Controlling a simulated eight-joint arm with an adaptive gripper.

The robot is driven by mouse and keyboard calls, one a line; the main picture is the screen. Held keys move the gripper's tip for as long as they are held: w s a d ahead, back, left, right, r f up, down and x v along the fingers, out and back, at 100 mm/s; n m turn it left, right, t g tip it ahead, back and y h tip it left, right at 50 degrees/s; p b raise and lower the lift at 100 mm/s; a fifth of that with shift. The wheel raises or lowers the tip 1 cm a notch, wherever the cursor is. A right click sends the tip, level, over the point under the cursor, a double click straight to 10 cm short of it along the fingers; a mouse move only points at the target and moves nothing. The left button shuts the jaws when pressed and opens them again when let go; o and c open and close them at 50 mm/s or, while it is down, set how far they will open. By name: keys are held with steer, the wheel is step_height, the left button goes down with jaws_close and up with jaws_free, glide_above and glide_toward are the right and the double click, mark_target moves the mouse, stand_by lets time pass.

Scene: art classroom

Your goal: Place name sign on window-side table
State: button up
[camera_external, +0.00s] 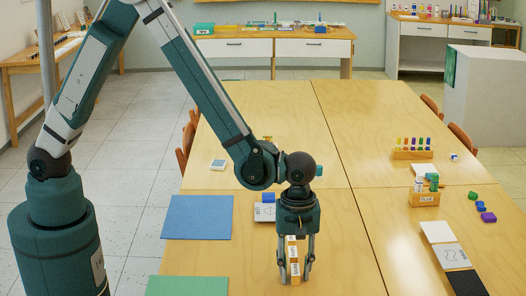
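My gripper (294,273) points straight down over the near part of the large wooden table (345,230). Its fingers stand on either side of a narrow, upright, wood-coloured piece with white labels (293,262). I cannot tell whether the fingers touch it, or whether it rests on the table. The labels are too small to read, so I cannot tell if it is the name sign. A wooden side table (22,66) stands along the left wall with small items on it. No window is clearly visible, so I cannot tell which table is window-side.
A blue sheet (197,217) and a green sheet (187,286) lie left of my gripper. A white card with a blue block (265,210) lies just behind it. Chairs line the table sides.

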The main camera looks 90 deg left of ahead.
mark_target(295, 269)
steer(key=shift+r, duration=0.15)
step_height(295, 269, up, 12)
steer(key=p, duration=0.2)
stand_by(0.6)
stand_by(0.4)
steer(key=s+a+r+m+t, duration=0.2)
steer(key=s+a+r+m, duration=0.25)
steer(key=r, duration=0.35)
steer(key=s+a+r+m+t, duration=0.1)
steer(key=s+a+r+m, duration=0.2)
steer(key=s+r, duration=0.4)
steer(key=s+a+r+m+t, duration=0.1)
steer(key=s+a+r+m, duration=0.1)
steer(key=s, duration=0.4)
steer(key=s+a+r+m+t, duration=0.1)
steer(key=s+a+r+m, duration=0.1)
steer(key=s+m, duration=0.3)
steer(key=s+a+r+m+t, duration=0.2)
steer(key=s+m, duration=0.1)
steer(key=s, duration=0.3)
steer(key=shift+s+a+r, duration=0.25)
steer(key=shift+s+r, duration=0.1)
steer(key=shift+r, duration=0.05)
